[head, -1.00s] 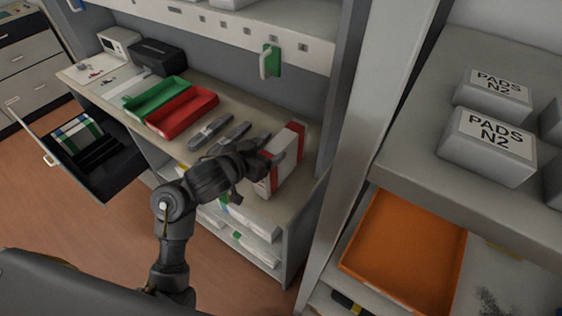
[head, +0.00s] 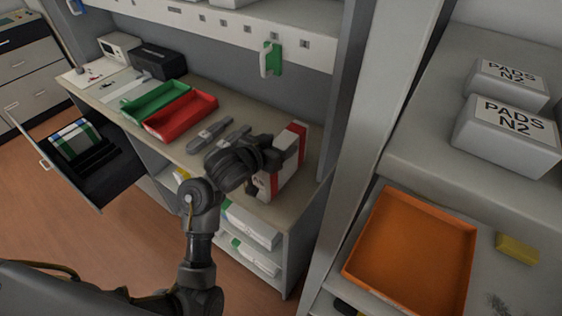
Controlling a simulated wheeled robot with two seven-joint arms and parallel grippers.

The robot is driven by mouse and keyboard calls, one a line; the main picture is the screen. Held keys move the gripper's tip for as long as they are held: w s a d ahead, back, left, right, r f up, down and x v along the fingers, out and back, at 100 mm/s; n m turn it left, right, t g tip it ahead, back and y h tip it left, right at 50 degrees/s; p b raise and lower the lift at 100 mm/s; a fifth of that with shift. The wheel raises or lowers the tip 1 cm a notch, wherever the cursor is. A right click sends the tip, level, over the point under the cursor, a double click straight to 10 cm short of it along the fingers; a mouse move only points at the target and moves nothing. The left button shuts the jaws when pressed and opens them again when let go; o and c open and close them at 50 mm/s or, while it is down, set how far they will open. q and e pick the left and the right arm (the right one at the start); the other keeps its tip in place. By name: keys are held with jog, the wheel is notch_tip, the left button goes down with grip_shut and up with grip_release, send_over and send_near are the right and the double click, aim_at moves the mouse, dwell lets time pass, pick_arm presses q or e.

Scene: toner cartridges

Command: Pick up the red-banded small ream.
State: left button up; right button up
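The red-banded small ream (head: 289,178) is a white block with red bands, standing on the right end of the counter top (head: 188,148). My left gripper (head: 266,161) is at its left side, and its dark fingers overlap part of the ream in the head view. The fingertips are partly hidden and dark, so I cannot tell whether they grip the ream or stand open around it. The ream seems to rest on the counter. My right gripper is not in view.
Dark grey tools (head: 209,134) lie left of the gripper. A red tray (head: 181,115) and a green tray (head: 155,101) sit farther left. The upright panel (head: 352,120) stands close right of the ream. An open drawer (head: 112,172) juts out at left.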

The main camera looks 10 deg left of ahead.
pick_arm(q)
grip_shut()
jog(key=shift+w+r, duration=0.1)
dwell(0.3)
